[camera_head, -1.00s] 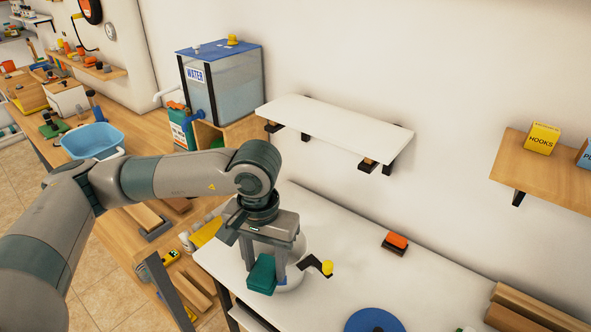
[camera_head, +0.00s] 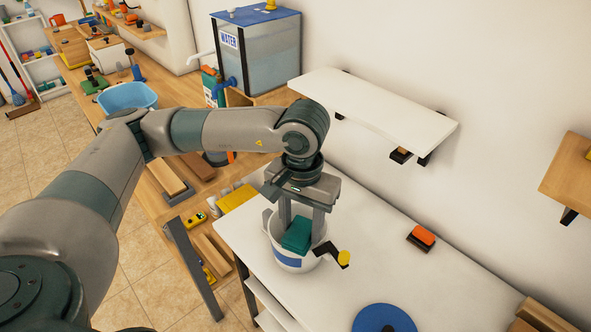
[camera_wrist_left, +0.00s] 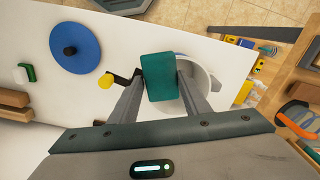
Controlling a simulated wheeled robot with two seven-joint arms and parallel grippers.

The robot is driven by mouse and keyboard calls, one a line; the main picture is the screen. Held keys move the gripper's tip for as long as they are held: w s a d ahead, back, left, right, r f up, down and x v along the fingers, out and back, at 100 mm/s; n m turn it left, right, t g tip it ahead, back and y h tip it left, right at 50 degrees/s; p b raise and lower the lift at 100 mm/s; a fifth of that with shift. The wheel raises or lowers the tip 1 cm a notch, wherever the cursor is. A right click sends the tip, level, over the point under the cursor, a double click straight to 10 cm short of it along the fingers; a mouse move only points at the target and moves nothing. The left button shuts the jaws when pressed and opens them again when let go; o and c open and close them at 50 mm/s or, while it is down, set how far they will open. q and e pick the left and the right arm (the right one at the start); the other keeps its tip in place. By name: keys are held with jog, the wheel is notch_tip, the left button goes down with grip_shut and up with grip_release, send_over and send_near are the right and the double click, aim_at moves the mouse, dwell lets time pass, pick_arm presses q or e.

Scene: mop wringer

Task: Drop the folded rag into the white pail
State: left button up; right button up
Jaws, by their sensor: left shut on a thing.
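My left gripper (camera_head: 302,226) is shut on the folded rag (camera_head: 297,235), a teal block hanging between its fingers. The white pail (camera_head: 290,262) stands on the white table, with a blue patch on its front and a black crank with a yellow knob (camera_head: 344,258) on its right. In the head view the rag overlaps the pail's opening. In the left wrist view the rag (camera_wrist_left: 159,78) hides part of the pail (camera_wrist_left: 207,84), whose rim shows to its right. The rag's exact height over the rim is unclear. My right gripper is not in view.
A blue disc (camera_head: 384,319) and an orange-topped block (camera_head: 422,238) lie on the white table (camera_head: 365,255). A white wall shelf (camera_head: 375,108) hangs behind. A water tank (camera_head: 262,55) and blue basin (camera_head: 127,97) stand on the wooden bench.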

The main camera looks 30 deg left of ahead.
pick_arm(q)
jog(key=shift+w+a+r+n, duration=0.2)
jog(key=shift+r+n, duration=0.1)
jog(key=shift+n, duration=0.1)
jog(key=w+a+r+n+p, duration=0.4)
jog(key=w+r+n, duration=0.2)
jog(key=n, duration=0.6)
jog(key=shift+a+r+n, duration=0.25)
jog(key=shift+r+n, duration=0.15)
jog(key=shift+r, duration=0.05)
jog(key=shift+f, duration=0.2)
jog(key=shift+f+b, duration=0.3)
jog(key=shift+f, duration=2.55)
